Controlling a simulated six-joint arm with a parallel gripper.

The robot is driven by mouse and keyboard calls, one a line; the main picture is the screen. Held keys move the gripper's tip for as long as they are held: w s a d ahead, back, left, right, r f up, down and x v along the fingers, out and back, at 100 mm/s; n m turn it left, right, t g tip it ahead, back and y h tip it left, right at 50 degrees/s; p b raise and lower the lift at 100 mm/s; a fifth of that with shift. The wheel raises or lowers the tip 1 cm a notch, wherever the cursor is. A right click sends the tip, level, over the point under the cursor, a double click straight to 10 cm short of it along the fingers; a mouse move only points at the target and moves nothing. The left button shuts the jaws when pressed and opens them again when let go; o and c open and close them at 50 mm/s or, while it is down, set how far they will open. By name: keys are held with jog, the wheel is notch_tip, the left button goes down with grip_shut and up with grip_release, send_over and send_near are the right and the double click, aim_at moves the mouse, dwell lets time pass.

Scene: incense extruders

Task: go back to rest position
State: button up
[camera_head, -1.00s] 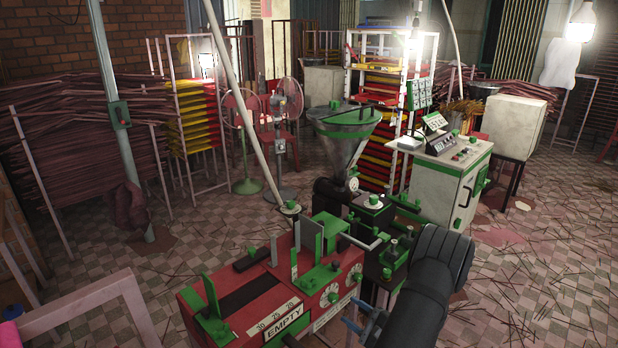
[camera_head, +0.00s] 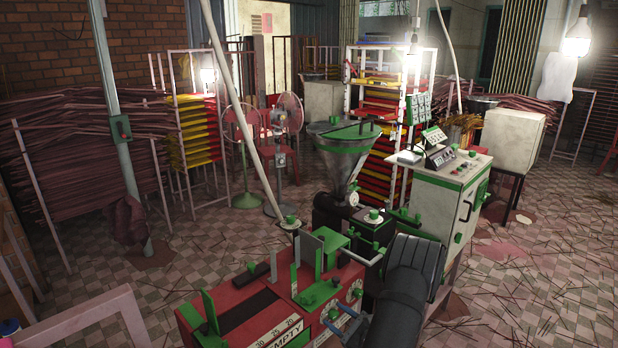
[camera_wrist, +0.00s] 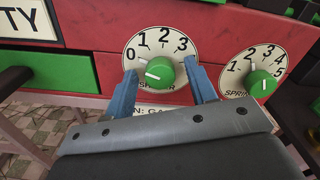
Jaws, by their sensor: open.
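The red machine (camera_head: 235,325) stands low in the head view, with green fittings on top and dials on its side. In the wrist view, my gripper (camera_wrist: 160,68) is open, with its two blue fingers apart on either side of the green knob (camera_wrist: 160,72) of a 0-to-3 dial. I cannot tell whether a finger touches the knob. A second green knob (camera_wrist: 262,83) on a 1-to-5 dial is to the right. In the head view, my gripper (camera_head: 345,325) is small beside the dials and partly hidden by my black arm.
A metal hopper (camera_head: 343,145) stands behind the red machine. A control cabinet (camera_head: 450,195) is at the right, near my arm. A pole (camera_head: 240,105) leans behind the machine. Racks with red and yellow trays (camera_head: 197,135) and fans stand farther back. The floor at right is open, strewn with sticks.

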jog(key=m, duration=0.4)
jog(key=shift+m, duration=1.9)
jog(key=n, duration=0.6)
jog(key=shift+n, duration=1.8)
